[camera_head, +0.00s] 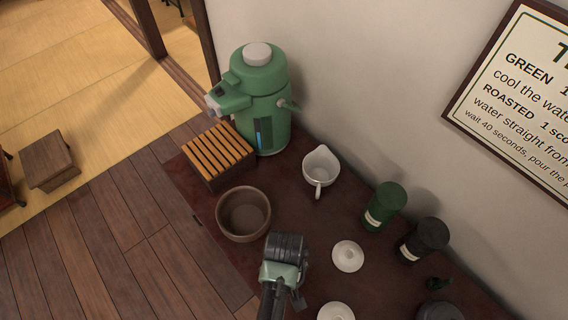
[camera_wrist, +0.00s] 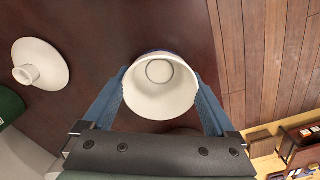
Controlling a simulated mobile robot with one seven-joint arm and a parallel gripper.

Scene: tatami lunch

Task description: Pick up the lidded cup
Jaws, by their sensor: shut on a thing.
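My gripper (camera_wrist: 160,78) is shut on a cup (camera_wrist: 158,98), with one blue finger on each side of it in the wrist view. The cup is white inside with a dark outer edge at its far rim, and I see into its open mouth. No lid is on it. A white lid (camera_wrist: 40,64) with a ring-shaped knob lies apart to the left in the wrist view. In the head view my gripper (camera_head: 285,250) is over the dark table's lower middle and hides the cup. I cannot tell whether the cup touches the table.
The dark table (camera_head: 190,192) holds a brown bowl (camera_head: 243,236), a slatted wooden box (camera_head: 216,155), a green dispenser (camera_head: 262,100) and a white pitcher (camera_head: 321,168). A white lid (camera_head: 347,256), a second white piece (camera_head: 336,312), a green canister (camera_head: 385,206) and a black canister (camera_head: 424,239) stand right.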

